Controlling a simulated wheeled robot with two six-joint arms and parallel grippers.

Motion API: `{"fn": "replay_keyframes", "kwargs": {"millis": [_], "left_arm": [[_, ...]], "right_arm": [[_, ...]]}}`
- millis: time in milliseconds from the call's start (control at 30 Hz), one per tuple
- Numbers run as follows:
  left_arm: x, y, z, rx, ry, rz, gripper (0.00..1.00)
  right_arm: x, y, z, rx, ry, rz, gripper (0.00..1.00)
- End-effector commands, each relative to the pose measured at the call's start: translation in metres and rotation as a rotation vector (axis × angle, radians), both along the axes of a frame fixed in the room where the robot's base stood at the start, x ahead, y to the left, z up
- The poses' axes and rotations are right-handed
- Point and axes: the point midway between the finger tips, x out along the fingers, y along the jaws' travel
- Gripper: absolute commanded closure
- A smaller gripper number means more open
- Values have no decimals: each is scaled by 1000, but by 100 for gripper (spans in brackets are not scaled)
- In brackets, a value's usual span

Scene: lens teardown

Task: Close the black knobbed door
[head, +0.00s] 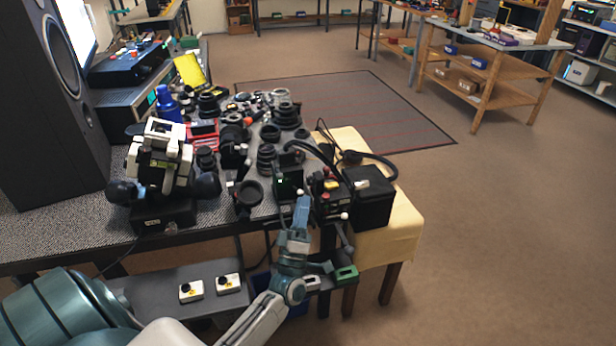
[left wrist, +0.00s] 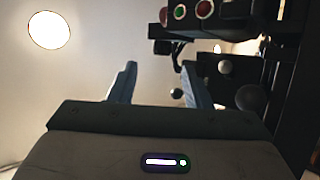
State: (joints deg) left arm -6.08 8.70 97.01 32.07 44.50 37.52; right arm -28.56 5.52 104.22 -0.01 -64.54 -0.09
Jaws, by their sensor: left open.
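A dark machine (head: 328,200) with red, yellow and green parts stands at the front right end of the bench. White ball knobs (head: 345,215) stick out near it. In the left wrist view, pale round knobs (left wrist: 250,97) sit against a black upright part (left wrist: 288,85) on the right. I cannot tell which dark panel is the door or how far it stands open. My left gripper (head: 302,205) is in front of the machine, pointing up. In the left wrist view its blue fingers (left wrist: 160,85) are apart with nothing clearly held. My right gripper is not in view.
A black box (head: 372,200) stands on the yellow-covered table (head: 402,225) to the right, with black cables above it. Many lenses (head: 285,115) crowd the bench behind. A white and black device (head: 162,160) and a large speaker (head: 50,100) are left. The floor right is clear.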

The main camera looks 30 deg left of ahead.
Motion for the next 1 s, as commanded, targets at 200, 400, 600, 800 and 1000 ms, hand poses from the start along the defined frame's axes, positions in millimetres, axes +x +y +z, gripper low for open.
{"fn": "replay_keyframes", "kwargs": {"millis": [200, 400, 600, 800, 1000], "left_arm": [[29, 11, 30, 2, -1, 0, 56], [45, 17, 42, 2, 1, 1, 56], [48, 18, 44, 1, 2, 1, 56], [48, 18, 44, 1, 2, 1, 64], [48, 18, 44, 1, 2, 0, 100]], "right_arm": [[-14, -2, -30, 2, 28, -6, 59], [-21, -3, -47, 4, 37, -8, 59], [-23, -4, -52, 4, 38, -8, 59], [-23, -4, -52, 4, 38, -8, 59], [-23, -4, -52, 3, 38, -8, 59]]}}
